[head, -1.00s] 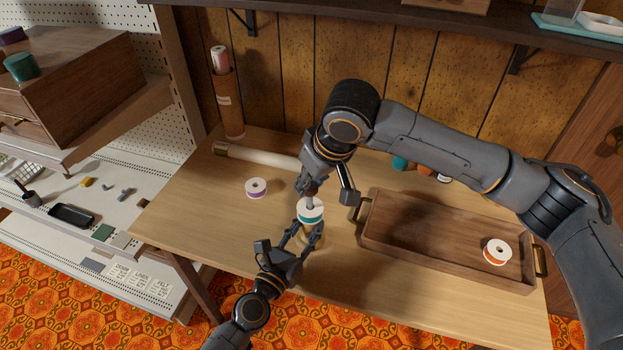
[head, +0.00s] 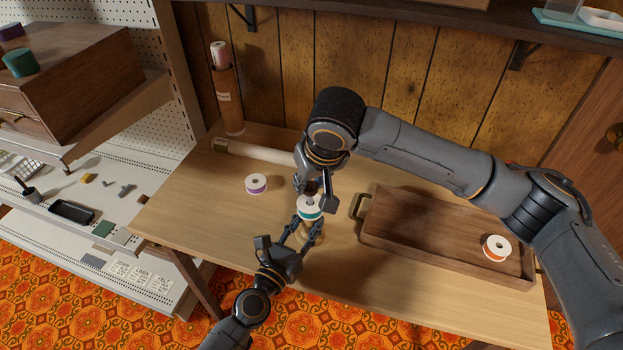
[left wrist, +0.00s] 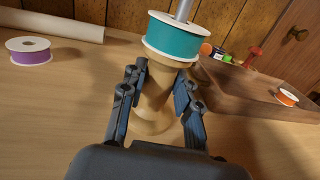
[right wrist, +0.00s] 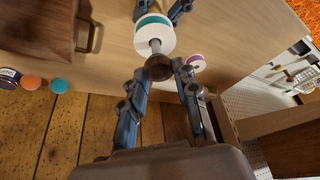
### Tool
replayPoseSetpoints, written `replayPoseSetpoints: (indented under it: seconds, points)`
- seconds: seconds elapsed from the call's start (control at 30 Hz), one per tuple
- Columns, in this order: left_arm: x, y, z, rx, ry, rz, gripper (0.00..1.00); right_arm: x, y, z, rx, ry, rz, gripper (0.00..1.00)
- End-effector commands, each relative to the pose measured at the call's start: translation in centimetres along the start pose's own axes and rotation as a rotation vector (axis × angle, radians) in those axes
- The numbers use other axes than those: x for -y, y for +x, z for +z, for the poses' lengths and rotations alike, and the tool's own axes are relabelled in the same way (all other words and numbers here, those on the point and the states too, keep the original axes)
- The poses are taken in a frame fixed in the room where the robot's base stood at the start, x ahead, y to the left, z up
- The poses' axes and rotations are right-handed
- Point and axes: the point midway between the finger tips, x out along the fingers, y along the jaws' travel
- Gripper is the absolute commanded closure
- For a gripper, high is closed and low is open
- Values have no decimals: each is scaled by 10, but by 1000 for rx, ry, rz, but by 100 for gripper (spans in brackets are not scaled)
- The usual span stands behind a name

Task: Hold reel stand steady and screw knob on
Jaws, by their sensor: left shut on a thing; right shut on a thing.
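The pale wooden reel stand (left wrist: 153,97) is upright on the table, with a teal reel (head: 310,209) around its metal spindle. The reel also shows in the left wrist view (left wrist: 173,38). My left gripper (head: 306,233) is shut on the stand's wooden body below the reel. The dark brown round knob (right wrist: 158,68) sits at the spindle's end in the right wrist view, in line with it. My right gripper (right wrist: 160,82) is shut on the knob, above the reel. I cannot tell how far the knob is on the thread.
A purple reel (head: 256,184) lies left of the stand. A wooden tray (head: 405,235) with an orange reel (head: 496,248) is on the right. A pale roll (head: 258,152) and a cardboard tube (head: 229,105) are at the back. The table's front left is clear.

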Motion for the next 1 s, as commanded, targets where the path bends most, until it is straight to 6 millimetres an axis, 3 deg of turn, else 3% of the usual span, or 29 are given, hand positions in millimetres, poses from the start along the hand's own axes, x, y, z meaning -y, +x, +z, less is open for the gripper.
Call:
replayPoseSetpoints:
  seconds: [0.4,0.67,1.0]
  points:
    - [0,0,0,-1,1,0,100,6,0,-3,2,844,349,82]
    - [0,0,0,-1,1,-1,100,5,1,-6,-1,1275,531,82]
    - [0,0,0,-1,1,-1,100,4,3,-8,4,1948,805,82]
